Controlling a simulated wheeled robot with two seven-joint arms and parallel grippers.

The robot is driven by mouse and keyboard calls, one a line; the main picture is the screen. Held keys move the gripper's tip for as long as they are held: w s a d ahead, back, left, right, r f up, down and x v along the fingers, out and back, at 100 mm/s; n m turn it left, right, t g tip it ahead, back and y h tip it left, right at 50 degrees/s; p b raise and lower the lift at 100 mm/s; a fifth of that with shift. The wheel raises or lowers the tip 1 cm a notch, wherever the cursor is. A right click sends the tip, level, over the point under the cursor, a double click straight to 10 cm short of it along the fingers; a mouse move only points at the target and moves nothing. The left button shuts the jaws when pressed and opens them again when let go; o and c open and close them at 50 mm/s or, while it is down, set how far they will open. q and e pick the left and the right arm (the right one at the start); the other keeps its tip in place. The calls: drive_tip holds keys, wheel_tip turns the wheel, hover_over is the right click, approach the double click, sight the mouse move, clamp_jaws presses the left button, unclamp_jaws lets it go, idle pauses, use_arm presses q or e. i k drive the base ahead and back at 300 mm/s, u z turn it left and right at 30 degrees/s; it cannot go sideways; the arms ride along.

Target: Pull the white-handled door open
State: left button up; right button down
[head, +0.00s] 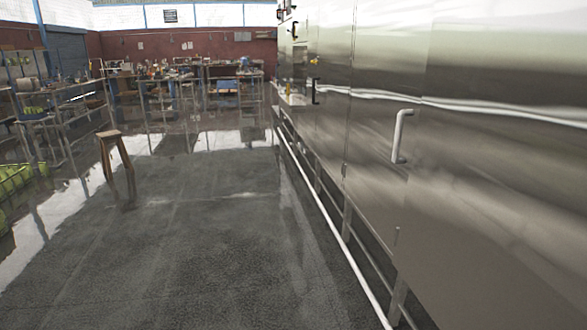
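A shiny steel machine fills the right side of the head view. Its near panel is a door (385,190) with a white vertical bar handle (397,138), bent at both ends. A seam runs down the panel to the left of the handle, and the door looks flush and closed. A smaller black handle (316,91) sits farther along the same machine face. Neither of my grippers shows in this view, and nothing touches the white handle.
A white pipe (325,231) runs low along the machine's foot, beside its steel legs (397,300). The grey floor (200,250) left of the machine is clear. A wooden stool (113,155) stands at left, with cluttered workbenches (180,80) behind and green items (14,180) at the left edge.

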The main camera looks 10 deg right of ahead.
sight(391, 39)
drive_tip(key=z, duration=0.5)
drive_tip(key=i, duration=1)
drive_tip(key=z, duration=0.35)
drive_tip(key=k, duration=0.25)
drive_tip(key=u, duration=0.65)
drive_tip(key=k, duration=0.2)
drive_tip(key=z, duration=0.65)
drive_tip(key=i, duration=1.4)
drive_tip(key=u, duration=0.8)
